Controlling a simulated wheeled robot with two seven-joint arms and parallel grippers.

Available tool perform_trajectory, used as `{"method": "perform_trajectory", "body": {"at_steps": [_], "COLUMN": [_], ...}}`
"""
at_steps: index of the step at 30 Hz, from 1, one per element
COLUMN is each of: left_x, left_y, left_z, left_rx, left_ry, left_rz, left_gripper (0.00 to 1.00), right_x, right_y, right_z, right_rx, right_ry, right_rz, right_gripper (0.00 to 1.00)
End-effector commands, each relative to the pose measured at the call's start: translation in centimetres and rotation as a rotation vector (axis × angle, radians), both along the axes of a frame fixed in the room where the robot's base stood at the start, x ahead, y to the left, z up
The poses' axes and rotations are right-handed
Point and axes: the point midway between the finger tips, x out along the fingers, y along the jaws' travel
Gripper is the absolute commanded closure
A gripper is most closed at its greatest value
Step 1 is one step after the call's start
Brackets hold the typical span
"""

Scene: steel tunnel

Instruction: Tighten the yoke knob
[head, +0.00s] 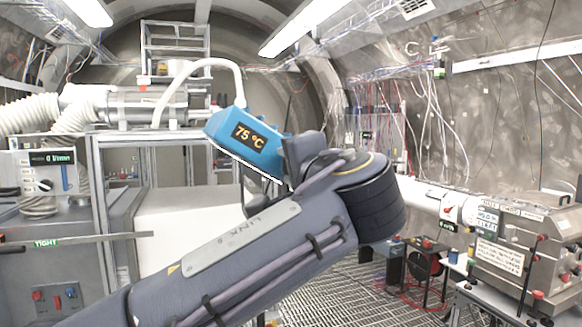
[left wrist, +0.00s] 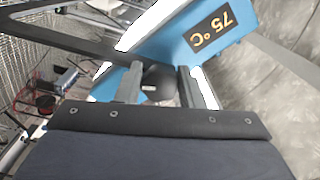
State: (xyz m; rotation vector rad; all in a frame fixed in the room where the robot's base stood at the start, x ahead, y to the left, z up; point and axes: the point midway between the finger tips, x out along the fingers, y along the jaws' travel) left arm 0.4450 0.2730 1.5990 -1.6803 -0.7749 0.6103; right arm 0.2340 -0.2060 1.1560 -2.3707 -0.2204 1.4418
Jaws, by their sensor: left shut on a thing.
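The yoke knob (left wrist: 158,84) is a dark round knob with a small pale mark, seen in the left wrist view against the blue housing. My left gripper (left wrist: 160,76) has one grey finger on each side of it and is shut on it. The blue housing (left wrist: 155,45) carries a dark display reading 75 °C, upside down there. In the head view the blue housing (head: 226,126) is tilted, with a pale hose curving from its top. My left arm hides the knob and fingers in that view. My right gripper is in neither view.
A metal frame bench (head: 97,175) with pipework stands at the left, beside a flow meter box (head: 42,172) reading 0 l/min. A steel chamber (head: 525,235) stands at the right. A dark bar (left wrist: 62,35) crosses the left wrist view. Grating floor (head: 345,285) shows between.

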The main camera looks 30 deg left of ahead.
Motion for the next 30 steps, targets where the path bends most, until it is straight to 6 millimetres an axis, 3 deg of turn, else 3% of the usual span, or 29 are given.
{"method": "perform_trajectory", "body": {"at_steps": [12,29,30], "left_x": [0.02,0.03,0.04], "left_y": [-0.04,-0.05,-0.06], "left_z": [0.03,0.01,0.01], "left_rx": [0.133,0.155,0.155], "left_ry": [0.156,0.182,0.182], "left_rz": [-0.001,-0.001,-0.001], "left_gripper": [0.88,0.88,0.64], "right_x": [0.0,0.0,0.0], "right_y": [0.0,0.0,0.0], "right_z": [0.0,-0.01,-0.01], "right_rx": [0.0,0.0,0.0], "right_ry": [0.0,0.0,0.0], "right_rz": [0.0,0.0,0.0], "right_gripper": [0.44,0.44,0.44]}}
